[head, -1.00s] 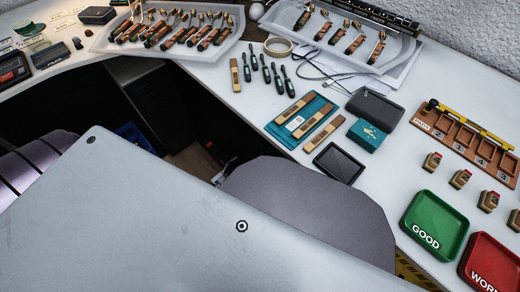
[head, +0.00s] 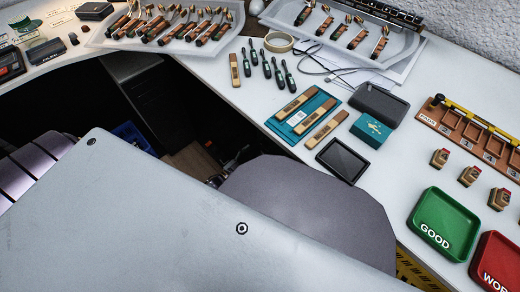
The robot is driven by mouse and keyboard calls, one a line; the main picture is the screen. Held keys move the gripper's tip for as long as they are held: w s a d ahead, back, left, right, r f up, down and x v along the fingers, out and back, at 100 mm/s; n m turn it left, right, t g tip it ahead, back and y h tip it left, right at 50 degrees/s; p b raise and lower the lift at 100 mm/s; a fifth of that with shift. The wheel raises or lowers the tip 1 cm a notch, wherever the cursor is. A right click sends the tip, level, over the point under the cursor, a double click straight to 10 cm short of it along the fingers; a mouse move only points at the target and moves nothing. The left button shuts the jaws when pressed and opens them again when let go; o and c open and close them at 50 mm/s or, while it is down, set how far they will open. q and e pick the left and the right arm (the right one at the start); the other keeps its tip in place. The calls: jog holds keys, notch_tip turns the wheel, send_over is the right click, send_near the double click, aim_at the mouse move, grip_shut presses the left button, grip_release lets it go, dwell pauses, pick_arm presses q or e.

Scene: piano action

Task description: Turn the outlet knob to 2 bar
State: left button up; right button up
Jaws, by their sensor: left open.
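No outlet knob or pressure gauge can be made out in the head view. A small dark, jointed shape in the gap below the worktop edge, just above my grey body panel, seems to be my left gripper (head: 229,166). It is mostly hidden and in shadow, and I see nothing held in it. It is well apart from the things on the worktop. My right gripper does not show.
A dark rounded grey shape (head: 305,205) stands before the edge.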

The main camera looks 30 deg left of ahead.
aim_at(262, 146)
pick_arm(q)
jog(key=b+x, duration=0.1)
jog(key=x, duration=0.4)
jog(key=shift+b, duration=0.3)
jog(key=shift+w+d, duration=0.15)
jog(key=shift+w, duration=0.3)
jog(key=c, duration=1)
jog(key=shift+r+n+p, duration=0.1)
jog(key=shift+n+p, duration=0.5)
jog(key=shift+n, duration=0.4)
jog(key=shift+n+p, duration=0.55)
jog(key=shift+n, duration=0.75)
